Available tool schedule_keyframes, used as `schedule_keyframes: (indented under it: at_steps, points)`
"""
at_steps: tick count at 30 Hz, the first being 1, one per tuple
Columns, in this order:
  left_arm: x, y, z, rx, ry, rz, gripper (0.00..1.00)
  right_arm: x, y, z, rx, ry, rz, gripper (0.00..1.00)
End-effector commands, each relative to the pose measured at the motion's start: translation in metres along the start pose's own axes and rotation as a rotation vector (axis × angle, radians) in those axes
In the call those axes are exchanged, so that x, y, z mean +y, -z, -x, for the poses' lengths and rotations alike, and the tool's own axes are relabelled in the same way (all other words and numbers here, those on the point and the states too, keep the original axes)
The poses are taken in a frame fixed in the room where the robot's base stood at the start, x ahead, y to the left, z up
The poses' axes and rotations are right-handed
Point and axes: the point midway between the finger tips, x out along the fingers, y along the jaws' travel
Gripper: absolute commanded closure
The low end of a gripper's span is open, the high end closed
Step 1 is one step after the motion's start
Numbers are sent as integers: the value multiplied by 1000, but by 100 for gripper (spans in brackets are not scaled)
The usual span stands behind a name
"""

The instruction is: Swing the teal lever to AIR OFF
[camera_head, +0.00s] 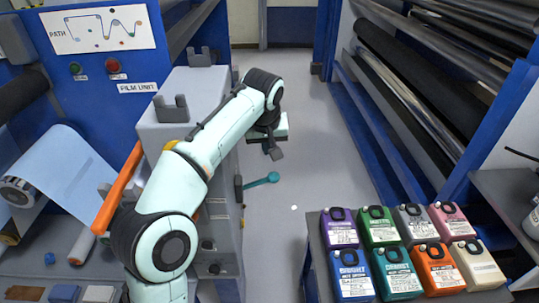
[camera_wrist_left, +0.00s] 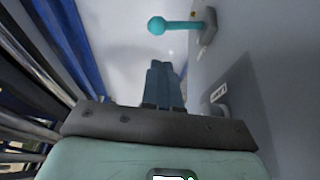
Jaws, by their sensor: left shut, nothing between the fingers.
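The teal lever (camera_head: 260,181) sticks out from the side of the grey cabinet (camera_head: 222,190), its ball knob pointing right into the aisle. It also shows in the left wrist view (camera_wrist_left: 182,27), with the knob at left and the pivot on the cabinet wall at right. My left gripper (camera_head: 274,152) is beyond the lever in the head view, above the aisle floor. Its blue fingers (camera_wrist_left: 164,82) are shut and empty, and a gap shows between them and the lever. A small label (camera_wrist_left: 218,93) on the cabinet is too small to read. My right gripper is out of view.
Several coloured jugs (camera_head: 384,228) stand on a table at the lower right. Blue-framed rollers (camera_head: 430,75) line the right side. An orange bar (camera_head: 118,188) and a film sheet (camera_head: 62,165) are at left. The aisle floor (camera_head: 310,130) is clear.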

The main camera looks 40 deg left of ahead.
Motion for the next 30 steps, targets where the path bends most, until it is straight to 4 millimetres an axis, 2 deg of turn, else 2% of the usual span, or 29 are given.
schedule_keyframes:
  at_steps: [1,9,15,21,30]
  points:
    - [-1,-2,-12,-5,4,0,100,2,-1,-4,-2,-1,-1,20]
    - [-1,-2,-70,-4,4,0,100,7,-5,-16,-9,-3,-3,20]
    - [1,-5,-105,-4,2,-1,100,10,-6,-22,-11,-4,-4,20]
    - [5,-7,-122,-1,0,-1,100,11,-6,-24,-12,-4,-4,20]
    - [5,-8,-124,-1,-1,-1,100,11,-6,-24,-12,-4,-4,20]
